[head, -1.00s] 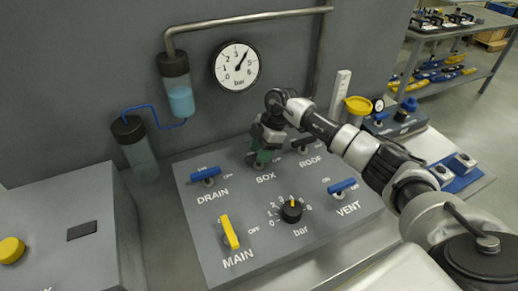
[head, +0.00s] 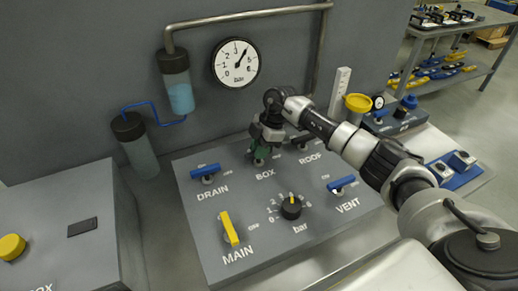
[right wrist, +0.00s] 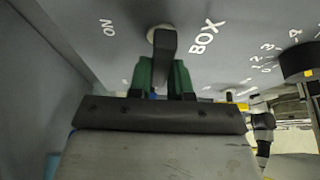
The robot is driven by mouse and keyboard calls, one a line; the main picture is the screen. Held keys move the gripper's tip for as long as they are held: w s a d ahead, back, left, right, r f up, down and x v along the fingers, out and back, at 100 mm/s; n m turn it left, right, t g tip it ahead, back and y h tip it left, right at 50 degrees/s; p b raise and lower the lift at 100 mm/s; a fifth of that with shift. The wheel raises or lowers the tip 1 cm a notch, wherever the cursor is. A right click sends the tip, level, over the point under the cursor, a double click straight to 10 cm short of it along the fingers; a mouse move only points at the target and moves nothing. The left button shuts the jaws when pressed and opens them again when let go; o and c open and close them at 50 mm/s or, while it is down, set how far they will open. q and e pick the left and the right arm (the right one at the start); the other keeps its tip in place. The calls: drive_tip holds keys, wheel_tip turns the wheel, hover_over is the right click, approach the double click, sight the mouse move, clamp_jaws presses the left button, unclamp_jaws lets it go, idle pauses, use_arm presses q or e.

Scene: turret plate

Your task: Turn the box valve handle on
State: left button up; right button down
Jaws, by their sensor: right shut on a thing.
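The dark box valve handle (right wrist: 165,45) stands on the grey turret plate (head: 202,232), beside the BOX label. In the right wrist view it sits between the green fingers of my right gripper (right wrist: 163,78), which is shut on it. The ON mark (right wrist: 107,27) shows left of the handle. In the head view my right gripper (head: 261,154) comes down over the handle and mostly hides it. My left gripper is not in view.
Around it are the blue DRAIN handle (head: 205,172), dark ROOF handle (head: 301,143), blue VENT handle (head: 341,184), yellow MAIN handle (head: 229,228) and bar knob (head: 291,208). A pressure gauge (head: 236,64) hangs behind on the wall. My right arm crosses the plate's right side.

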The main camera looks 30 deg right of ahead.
drive_tip(key=n+b, duration=0.1)
drive_tip(key=n, duration=0.1)
drive_tip(key=n+g, duration=0.1)
drive_tip(key=n, duration=0.1)
drive_tip(key=shift+w+g+b, duration=0.15)
drive_tip(key=shift+g+b, duration=0.15)
drive_tip(key=shift+b, duration=0.1)
drive_tip(key=n+g+h+b, duration=0.1)
drive_tip(key=n+b, duration=0.1)
drive_tip(key=n, duration=0.2)
drive_tip(key=shift+n, duration=0.4)
drive_tip(key=n+h+b, duration=0.1)
drive_tip(key=n, duration=0.1)
drive_tip(key=n+g+b, duration=0.1)
drive_tip(key=n, duration=0.1)
drive_tip(key=shift+n+h+b, duration=0.3)
drive_tip(key=shift+h, duration=0.1)
drive_tip(key=shift+r+n+g+h+b, duration=0.15)
drive_tip(key=shift+n+h+b, duration=0.25)
drive_tip(key=shift+n, duration=0.55)
drive_tip(key=shift+n+g+h+b, duration=0.25)
drive_tip(key=shift+n+h+b, duration=0.1)
drive_tip(key=shift+n, duration=0.9)
drive_tip(key=c, duration=1)
unclamp_jaws()
drive_tip(key=shift+c, duration=0.2)
